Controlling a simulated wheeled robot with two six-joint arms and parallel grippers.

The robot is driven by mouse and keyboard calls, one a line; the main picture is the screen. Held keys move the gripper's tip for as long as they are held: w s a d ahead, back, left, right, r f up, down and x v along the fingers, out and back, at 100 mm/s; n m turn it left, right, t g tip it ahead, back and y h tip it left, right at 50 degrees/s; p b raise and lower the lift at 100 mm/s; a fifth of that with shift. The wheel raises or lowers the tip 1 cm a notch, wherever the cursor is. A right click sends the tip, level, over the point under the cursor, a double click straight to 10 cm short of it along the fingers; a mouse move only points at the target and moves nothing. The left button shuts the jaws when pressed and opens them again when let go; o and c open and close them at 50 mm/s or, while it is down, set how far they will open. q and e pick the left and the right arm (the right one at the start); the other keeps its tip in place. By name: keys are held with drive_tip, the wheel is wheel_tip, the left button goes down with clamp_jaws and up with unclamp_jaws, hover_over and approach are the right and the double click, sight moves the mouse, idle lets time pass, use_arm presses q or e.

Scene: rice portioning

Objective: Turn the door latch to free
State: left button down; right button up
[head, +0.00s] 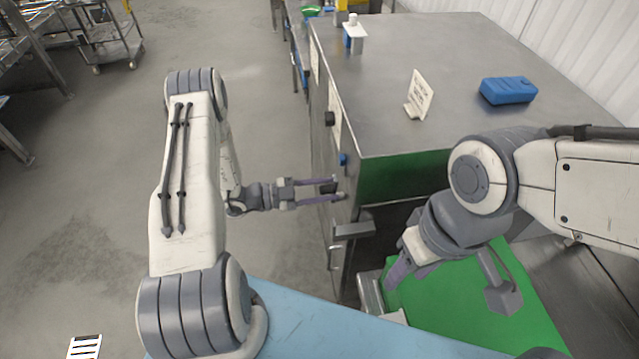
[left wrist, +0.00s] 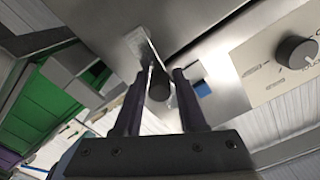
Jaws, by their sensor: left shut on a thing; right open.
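The door latch (left wrist: 158,86) is a dark rounded piece beside a thin metal plate on the steel face of the machine (head: 455,75). It sits between the two dark fingers of my left gripper (left wrist: 157,100) in the left wrist view. In the head view my left gripper (head: 340,189) reaches the machine's front from the left, shut on the latch; the latch is mostly hidden there by the fingertips. My right gripper (head: 400,270) is open and points down above the green surface, in front of the machine; its fingers are partly hidden by its own wrist.
A dark knob (head: 330,118) and a blue button (head: 343,159) are on the machine's face. A grey metal block (head: 352,230) juts out below the latch. A blue box (head: 508,90) and a small sign (head: 421,95) stand on top.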

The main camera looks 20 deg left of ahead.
use_arm(q)
drive_tip(key=shift+w+a+r+n, duration=0.2)
drive_tip(key=shift+w+a+n, duration=0.2)
drive_tip(key=shift+w+n, duration=0.3)
use_arm(e)
drive_tip(key=shift+w+a, duration=0.3)
drive_tip(key=shift+w, duration=0.15)
use_arm(q)
drive_tip(key=c, duration=0.6)
unclamp_jaws()
drive_tip(key=shift+c, duration=0.2)
drive_tip(key=shift+s+f, duration=0.1)
drive_tip(key=shift+d, duration=0.1)
drive_tip(key=shift+s, duration=0.1)
